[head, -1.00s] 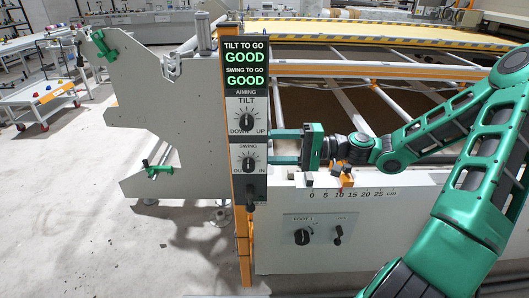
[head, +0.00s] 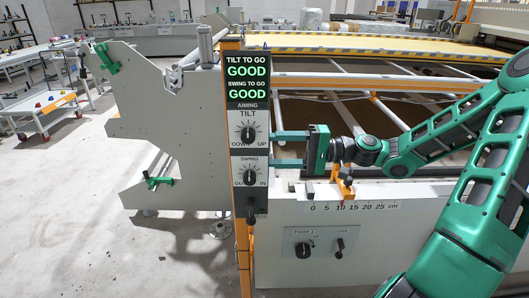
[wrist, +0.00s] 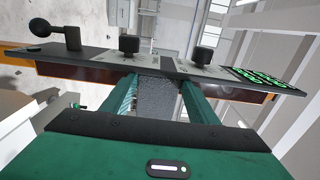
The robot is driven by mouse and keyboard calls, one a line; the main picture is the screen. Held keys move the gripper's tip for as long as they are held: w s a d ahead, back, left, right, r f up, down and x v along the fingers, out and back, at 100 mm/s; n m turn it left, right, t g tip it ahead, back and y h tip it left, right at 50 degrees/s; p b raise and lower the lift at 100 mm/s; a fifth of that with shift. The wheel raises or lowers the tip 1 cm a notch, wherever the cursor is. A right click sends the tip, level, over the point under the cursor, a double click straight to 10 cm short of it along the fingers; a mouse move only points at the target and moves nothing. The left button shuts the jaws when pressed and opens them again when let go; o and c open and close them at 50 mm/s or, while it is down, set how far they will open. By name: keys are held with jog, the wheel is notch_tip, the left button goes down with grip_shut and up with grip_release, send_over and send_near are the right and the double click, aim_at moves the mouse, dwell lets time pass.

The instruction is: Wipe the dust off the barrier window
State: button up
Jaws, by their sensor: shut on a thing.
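My gripper (head: 272,149) is shut on a grey speckled block (wrist: 157,95), seen between its green fingers in the wrist view. In the wrist view a dark amber strip (wrist: 236,93), which looks like the barrier window, runs behind the panel. The block's far end is at this strip; I cannot tell whether they touch. No dust can be made out on the strip.
The panel (head: 248,152) carries TILT and SWING knobs and a display (head: 247,83) reading GOOD twice. A black lever knob (wrist: 38,27) sticks out at the panel's end. Below my gripper is a grey beam (head: 400,235) with a centimetre scale.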

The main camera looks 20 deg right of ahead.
jog(key=v, duration=0.4)
jog(key=shift+s+d, duration=0.25)
jog(key=shift+s, duration=0.2)
jog(key=shift+d, duration=0.1)
jog(key=v, duration=0.3)
jog(key=shift+w, duration=0.15)
dwell(0.5)
